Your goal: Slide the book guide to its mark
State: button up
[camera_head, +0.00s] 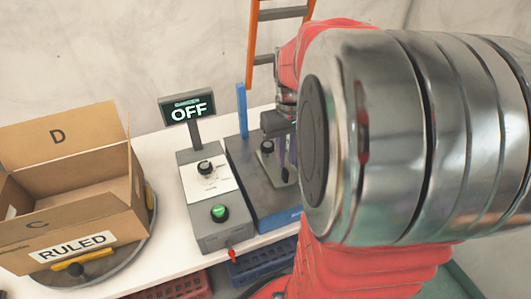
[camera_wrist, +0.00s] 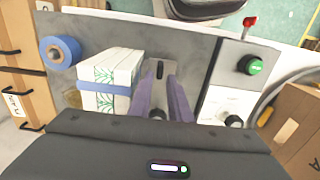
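My gripper (camera_wrist: 161,80) points down at the grey deck of the sewing machine (camera_wrist: 190,55) in the wrist view. Its two purple fingers are apart, one on each side of a small dark piece (camera_wrist: 158,70) on the deck. I cannot tell whether that piece is part of the book guide, nor whether the fingers touch it. No mark can be made out. A white stack with green leaf prints and a blue band (camera_wrist: 109,80) stands left of the fingers.
A control box (camera_head: 207,195) with knob, green button (camera_head: 219,213) and red lever stands left of the machine. Its display (camera_head: 187,108) reads OFF. An open carton (camera_head: 75,205) labelled RULED sits at left. A blue roll (camera_wrist: 60,52) lies beyond the stack.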

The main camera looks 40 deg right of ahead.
aim_at(286, 170)
notch_tip(286, 170, down, 6)
jog(key=shift+f, duration=0.15)
jog(key=shift+c, duration=0.3)
grip_shut()
